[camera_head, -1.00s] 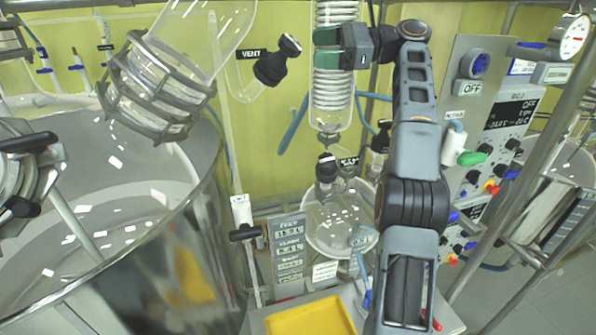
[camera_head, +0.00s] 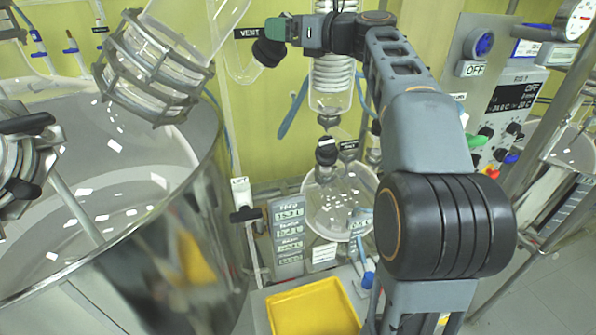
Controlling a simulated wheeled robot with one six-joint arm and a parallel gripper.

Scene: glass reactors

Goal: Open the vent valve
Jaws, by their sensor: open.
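The vent valve (camera_head: 268,53) is a black knob on a glass side tube, at the upper middle, beside a black "VENT" label (camera_head: 248,33). My gripper (camera_head: 276,29) reaches in from the right, and its green fingertips are at the upper right of the knob. The fingers overlap the knob's upper end in this view. I cannot tell whether they touch it or stand around it. The jaws are open, and nothing shows held in them. The knob's upper end is partly hidden behind the fingers.
A coiled glass condenser (camera_head: 332,85) hangs just below my wrist. A glass flask (camera_head: 338,205) stands beneath it. A large steel-rimmed vessel (camera_head: 110,190) fills the left. A control panel (camera_head: 505,100) stands at the right. A yellow tray (camera_head: 312,308) lies at the bottom.

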